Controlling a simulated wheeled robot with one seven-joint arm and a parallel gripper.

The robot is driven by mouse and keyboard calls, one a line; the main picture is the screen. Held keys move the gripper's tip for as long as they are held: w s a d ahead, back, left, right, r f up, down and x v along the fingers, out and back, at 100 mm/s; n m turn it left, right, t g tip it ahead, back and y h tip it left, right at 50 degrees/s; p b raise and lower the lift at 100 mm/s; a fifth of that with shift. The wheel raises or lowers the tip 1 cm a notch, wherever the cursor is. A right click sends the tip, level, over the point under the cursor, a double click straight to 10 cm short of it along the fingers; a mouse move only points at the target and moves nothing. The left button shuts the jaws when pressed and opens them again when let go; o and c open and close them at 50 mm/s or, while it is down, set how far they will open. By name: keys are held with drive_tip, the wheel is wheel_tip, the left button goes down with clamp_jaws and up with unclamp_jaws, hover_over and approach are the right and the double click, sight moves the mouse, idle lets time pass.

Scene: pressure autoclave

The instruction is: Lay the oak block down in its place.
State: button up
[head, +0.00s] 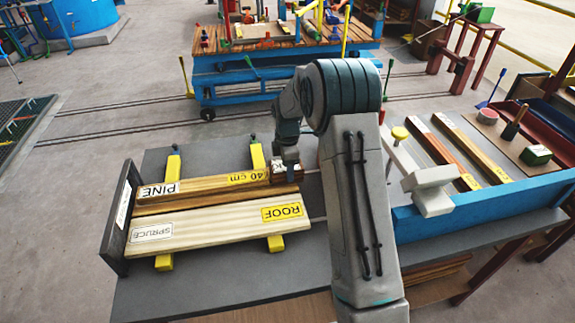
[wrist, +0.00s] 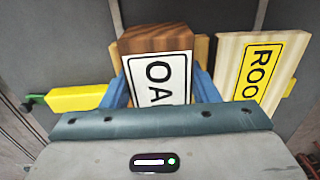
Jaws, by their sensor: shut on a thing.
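The oak block (wrist: 157,75) is brown with a white label reading "OA" in the wrist view. It sits between the two blue fingers of my gripper (wrist: 160,92), which is shut on it. In the head view my gripper (head: 287,158) points down at the right end of the planks, with the block (head: 288,173) under it. The pine plank (head: 205,186), marked "40 cm", lies left of the block. A darker plank (head: 215,202) and the spruce plank (head: 215,229), marked "ROOF", lie in front. I cannot tell whether the block touches anything below.
Yellow bars (head: 174,165) lie under the planks on the grey table (head: 210,272). A dark upright board (head: 121,217) stands at their left end. A blue rail (head: 480,205) with planks behind it is to the right. A blue cart (head: 235,80) stands beyond.

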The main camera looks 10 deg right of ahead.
drive_tip(key=shift+f, duration=0.15)
drive_tip(key=o, duration=1.1)
